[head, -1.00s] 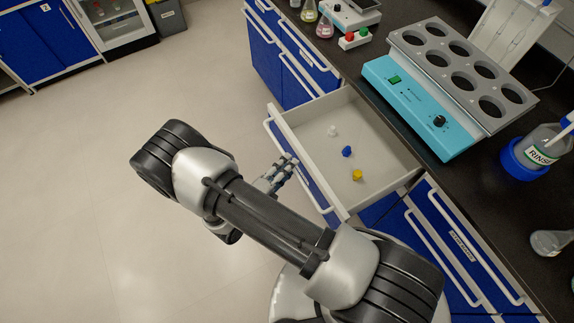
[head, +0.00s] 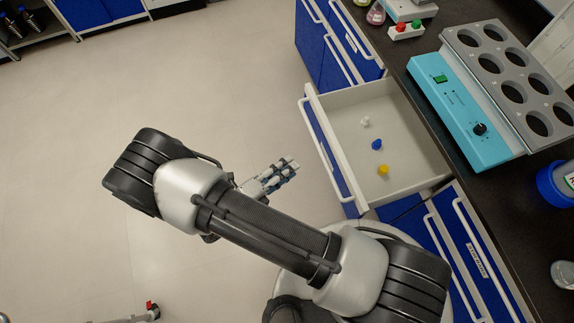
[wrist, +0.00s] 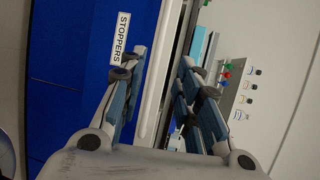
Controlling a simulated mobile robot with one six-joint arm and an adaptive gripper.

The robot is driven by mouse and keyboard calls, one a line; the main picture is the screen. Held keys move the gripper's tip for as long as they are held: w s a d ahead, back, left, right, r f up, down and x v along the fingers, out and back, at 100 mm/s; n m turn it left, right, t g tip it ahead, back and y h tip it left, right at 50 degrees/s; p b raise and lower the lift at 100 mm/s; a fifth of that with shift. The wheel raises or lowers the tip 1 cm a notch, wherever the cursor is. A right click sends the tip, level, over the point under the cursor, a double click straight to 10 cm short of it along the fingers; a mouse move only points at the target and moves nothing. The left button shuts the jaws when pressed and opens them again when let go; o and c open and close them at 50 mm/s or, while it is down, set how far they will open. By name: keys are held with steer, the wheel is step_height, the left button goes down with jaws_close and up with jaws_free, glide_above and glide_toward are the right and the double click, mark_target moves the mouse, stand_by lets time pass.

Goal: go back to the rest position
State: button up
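My gripper (head: 288,168) is in front of the open drawer in the head view, over the floor and apart from the drawer's handle. In the wrist view my gripper (wrist: 157,72) has its two fingers spread, with nothing between them. The blue drawer front (wrist: 82,65) with a "STOPPERS" label fills the left of that view, behind the fingers. My arm is bent and reaches across the lower middle of the head view.
The open drawer (head: 348,148) holds a white stopper (head: 365,121), a blue stopper (head: 377,144) and a yellow stopper (head: 383,170). A turquoise device (head: 468,118) with a grey holed rack stands on the dark bench. The floor (head: 180,80) at left is mostly clear.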

steer(key=shift+r, duration=0.15)
steer(key=d+r+m+g+y, duration=0.1)
steer(key=d+r+m+g, duration=0.4)
steer(key=r+m, duration=0.55)
steer(key=d+r+m+g+y, duration=0.2)
steer(key=d+r+m+g, duration=0.35)
steer(key=r+m, duration=0.45)
steer(key=s+d+r+m+t+y, duration=0.2)
steer(key=s+r+m+y, duration=0.2)
steer(key=r+m, duration=0.3)
steer(key=s+d+r+m+t+y, duration=0.2)
steer(key=s+r+m, duration=0.4)
steer(key=m, duration=1)
steer(key=d+y, duration=0.1)
steer(key=y, duration=0.1)
steer(key=shift+r+y, duration=0.4)
